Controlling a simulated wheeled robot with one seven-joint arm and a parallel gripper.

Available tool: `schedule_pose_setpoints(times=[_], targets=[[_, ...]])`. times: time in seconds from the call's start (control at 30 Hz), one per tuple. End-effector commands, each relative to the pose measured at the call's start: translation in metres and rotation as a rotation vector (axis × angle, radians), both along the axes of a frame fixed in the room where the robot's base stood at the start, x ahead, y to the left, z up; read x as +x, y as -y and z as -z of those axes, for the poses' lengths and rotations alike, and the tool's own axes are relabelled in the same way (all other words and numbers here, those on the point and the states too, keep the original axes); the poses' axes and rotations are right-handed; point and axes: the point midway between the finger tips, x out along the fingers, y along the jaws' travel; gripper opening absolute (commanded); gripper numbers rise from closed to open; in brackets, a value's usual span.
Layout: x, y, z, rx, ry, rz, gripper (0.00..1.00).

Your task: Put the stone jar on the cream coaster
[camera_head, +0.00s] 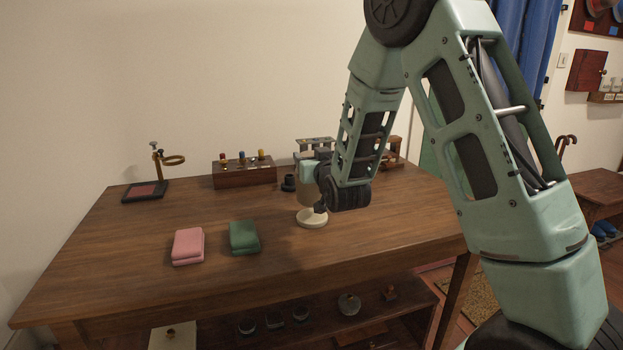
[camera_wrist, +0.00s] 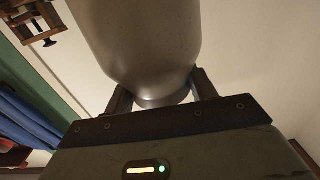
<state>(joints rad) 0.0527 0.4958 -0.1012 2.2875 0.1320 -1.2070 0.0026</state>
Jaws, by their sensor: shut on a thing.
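The stone jar (camera_wrist: 140,40) is grey and smooth and fills the upper middle of the wrist view. My gripper (camera_wrist: 163,92) is shut on its narrower end, with a finger on each side. In the head view, my gripper (camera_head: 316,186) is over the table, directly above the cream coaster (camera_head: 312,222). The coaster is a pale round disc on the tabletop. The jar (camera_head: 304,198) shows only in part there, pale and upright, mostly behind my wrist. I cannot tell whether its base touches the coaster.
A pink folded cloth (camera_head: 188,246) and a green one (camera_head: 244,237) lie left of the coaster on the wooden table (camera_head: 140,270). A wooden block with coloured knobs (camera_head: 244,171) and a ring stand (camera_head: 146,190) stand at the back. The front of the tabletop is clear.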

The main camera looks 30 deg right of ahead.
Motion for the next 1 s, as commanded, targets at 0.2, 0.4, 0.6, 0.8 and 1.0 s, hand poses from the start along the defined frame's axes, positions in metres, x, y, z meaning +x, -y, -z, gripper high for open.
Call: schedule_pose_setpoints(times=[0.2, 0.4, 0.6, 0.8, 1.0], targets=[[0.0, 0.0, 0.017, 0.0, 0.001, 0.0, 0.0], [0.0, 0.0, 0.04, -0.001, 0.003, 0.001, 0.0], [0.0, 0.0, 0.039, -0.001, 0.005, 0.001, 0.0], [0.0, 0.0, 0.044, 0.0, 0.001, 0.0, 0.61], [0.0, 0.0, 0.043, 0.0, 0.001, 0.0, 0.78]])
